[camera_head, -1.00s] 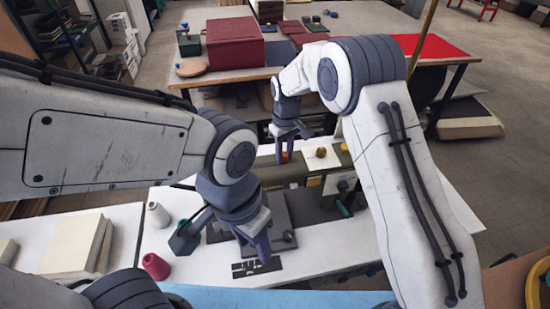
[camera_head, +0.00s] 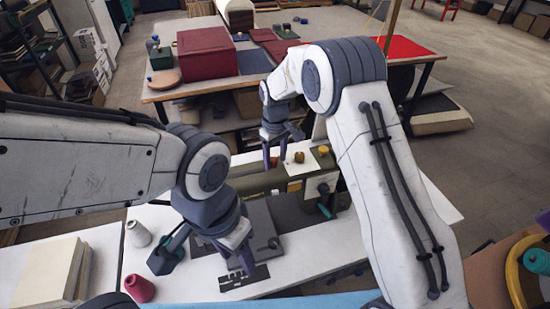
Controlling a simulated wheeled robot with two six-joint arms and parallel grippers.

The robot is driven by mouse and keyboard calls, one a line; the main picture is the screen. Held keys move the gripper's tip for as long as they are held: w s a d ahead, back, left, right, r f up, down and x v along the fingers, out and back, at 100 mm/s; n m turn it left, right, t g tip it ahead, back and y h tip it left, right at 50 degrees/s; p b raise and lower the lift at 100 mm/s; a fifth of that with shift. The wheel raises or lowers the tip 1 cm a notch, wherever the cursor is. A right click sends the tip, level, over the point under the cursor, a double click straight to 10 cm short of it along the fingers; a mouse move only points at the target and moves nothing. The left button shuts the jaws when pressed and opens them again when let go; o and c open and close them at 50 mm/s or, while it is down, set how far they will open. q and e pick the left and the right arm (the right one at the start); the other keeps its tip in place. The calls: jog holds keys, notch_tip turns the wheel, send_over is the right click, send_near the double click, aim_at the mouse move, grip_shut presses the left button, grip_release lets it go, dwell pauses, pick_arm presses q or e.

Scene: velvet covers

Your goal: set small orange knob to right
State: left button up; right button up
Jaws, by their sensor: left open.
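A green sewing machine (camera_head: 252,184) stands on a white table. A brownish-orange knob (camera_head: 299,157) and a yellow knob (camera_head: 323,149) are on its top, right of my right gripper (camera_head: 275,157). That gripper points down at the machine's top with its purple fingers apart. A small patch of orange (camera_head: 274,162) shows between them, probably the small orange knob, mostly hidden by the fingers. I cannot tell whether they touch it. My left gripper (camera_head: 241,259) is open and empty, low over the machine's front plate.
Stacked cream cloth (camera_head: 48,272) lies at lower left. A table with a dark red box (camera_head: 206,55) stands behind.

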aim_at(275, 158)
notch_tip(275, 158, up, 10)
jog(key=b, duration=0.3)
jog(key=shift+r, duration=0.25)
jog(key=s+a+r+b, duration=0.1)
jog(key=s+a, duration=0.1)
jog(key=s, duration=0.6)
jog(key=s+a+r, duration=0.1)
jog(key=s+a, duration=0.1)
jog(key=s, duration=0.6)
jog(key=s+d+f, duration=0.2)
jog(key=s, duration=0.7)
jog(key=s+d+f+y+b, duration=0.1)
jog(key=s+d+f, duration=0.1)
jog(key=s, duration=0.8)
jog(key=shift+s+d+f, duration=0.25)
jog(key=shift+d+f, duration=0.05)
jog(key=shift+f, duration=0.1)
jog(key=shift+d, duration=0.1)
